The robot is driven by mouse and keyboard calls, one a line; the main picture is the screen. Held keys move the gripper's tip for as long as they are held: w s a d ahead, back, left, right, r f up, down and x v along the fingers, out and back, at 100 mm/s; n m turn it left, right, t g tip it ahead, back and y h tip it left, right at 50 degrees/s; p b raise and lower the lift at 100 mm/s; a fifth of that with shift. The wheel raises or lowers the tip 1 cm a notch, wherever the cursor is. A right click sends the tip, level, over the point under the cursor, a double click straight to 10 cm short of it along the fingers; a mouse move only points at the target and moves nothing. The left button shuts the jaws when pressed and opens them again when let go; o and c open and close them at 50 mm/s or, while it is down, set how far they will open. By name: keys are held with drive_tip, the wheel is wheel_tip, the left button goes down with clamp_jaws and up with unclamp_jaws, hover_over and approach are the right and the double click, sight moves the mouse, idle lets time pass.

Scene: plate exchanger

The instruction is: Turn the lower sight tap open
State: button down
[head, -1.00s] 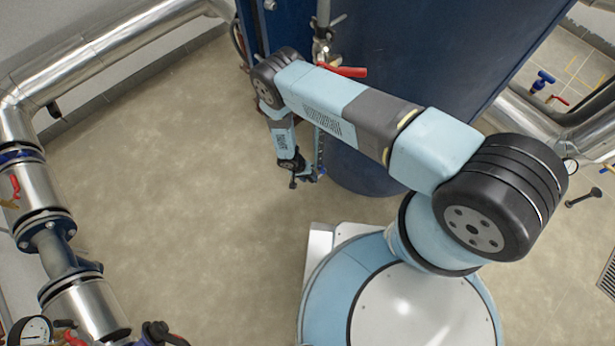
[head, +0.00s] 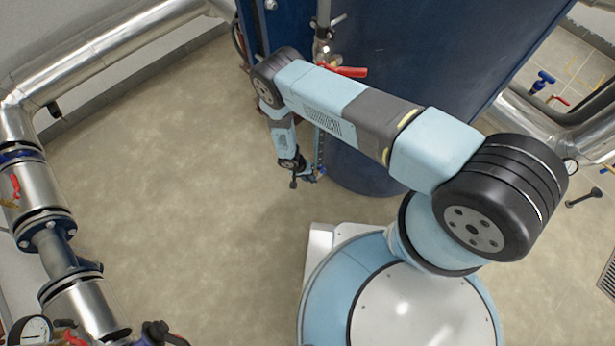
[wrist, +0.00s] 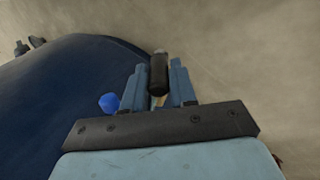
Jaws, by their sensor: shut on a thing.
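My gripper (wrist: 159,84) is low beside the blue tank, its two fingers on either side of a dark, rounded grip (wrist: 158,73). It is shut on this grip, which I take for the handle of the lower sight tap. The tap's body is hidden by the fingers and palm. In the head view my gripper (head: 308,176) shows small near the foot of the tank, and the handle cannot be made out there. The upper tap with a red lever (head: 346,71) sits higher on the sight line.
The big blue tank (head: 425,60) stands right beside my gripper and also fills the left of the wrist view (wrist: 60,95). A small bright blue part (wrist: 108,103) is left of the fingers. Silver pipes (head: 100,50) run along the left. The floor (head: 190,200) between is clear.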

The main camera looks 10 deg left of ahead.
drive_tip(key=shift+d+r+y, duration=0.15)
drive_tip(key=shift+d+y, duration=0.25)
drive_tip(key=shift+y, duration=0.3)
drive_tip(key=c, duration=1)
unclamp_jaws()
drive_tip(key=v, duration=1.3)
drive_tip(key=shift+w+r, duration=0.1)
drive_tip(key=shift+r, duration=0.25)
